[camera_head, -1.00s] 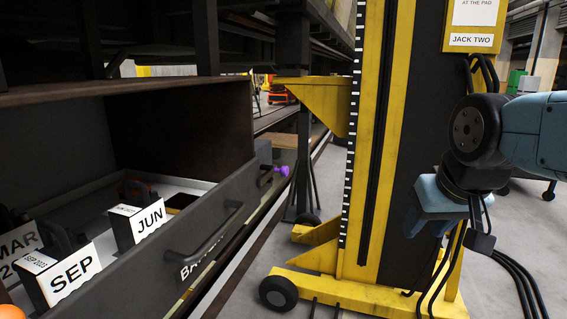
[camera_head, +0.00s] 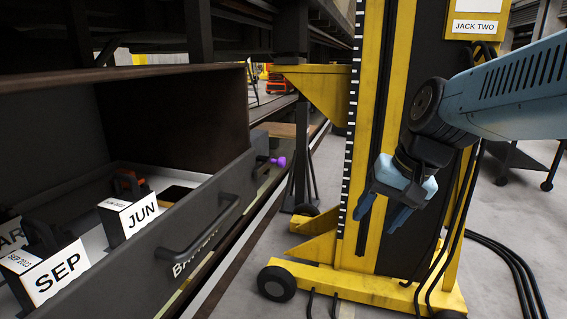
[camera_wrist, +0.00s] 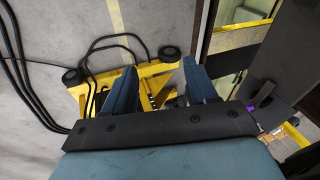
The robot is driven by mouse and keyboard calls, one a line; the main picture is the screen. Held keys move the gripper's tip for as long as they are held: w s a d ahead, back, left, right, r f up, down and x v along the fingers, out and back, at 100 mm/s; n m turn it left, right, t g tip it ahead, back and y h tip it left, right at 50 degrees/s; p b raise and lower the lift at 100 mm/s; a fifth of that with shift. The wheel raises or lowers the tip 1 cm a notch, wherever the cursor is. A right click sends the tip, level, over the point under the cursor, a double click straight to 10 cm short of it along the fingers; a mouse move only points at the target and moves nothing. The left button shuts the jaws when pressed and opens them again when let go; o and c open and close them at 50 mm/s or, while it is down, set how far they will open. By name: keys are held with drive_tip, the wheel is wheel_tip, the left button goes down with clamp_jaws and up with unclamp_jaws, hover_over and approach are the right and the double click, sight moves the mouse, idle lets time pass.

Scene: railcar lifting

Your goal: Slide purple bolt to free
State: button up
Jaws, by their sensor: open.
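The purple bolt (camera_head: 277,161) sticks out from the far end of the open dark drawer's box (camera_head: 262,140), left of the yellow jack's bracket. In the wrist view a small purple patch (camera_wrist: 252,107), likely the bolt, shows at the right, partly hidden by dark parts. My gripper (camera_head: 382,217) is open and empty, pointing down in front of the yellow jack column, right of the bolt and well apart from it. In the wrist view its two blue fingers (camera_wrist: 161,84) stand apart with the jack's base behind them.
The yellow jack (camera_head: 400,120) labelled JACK TWO stands on a wheeled base (camera_head: 370,286). The drawer (camera_head: 150,270) with a bar handle and SEP and JUN cards is open at the left. Black cables (camera_head: 510,265) lie on the floor at the right. Floor shows between drawer and jack.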

drive_tip(key=w+a+f+m+g+y, duration=0.1)
drive_tip(key=w+a+m+g+y, duration=0.1)
drive_tip(key=w+a+m+y, duration=0.15)
drive_tip(key=m+t+y, duration=0.5)
drive_tip(key=m+y, duration=0.5)
drive_tip(key=m, duration=0.1)
approach(284, 162)
drive_tip(key=x, duration=1)
drive_tip(key=shift+w+a, duration=0.15)
drive_tip(key=shift+w, duration=0.1)
drive_tip(key=shift+f, duration=0.1)
clamp_jaws()
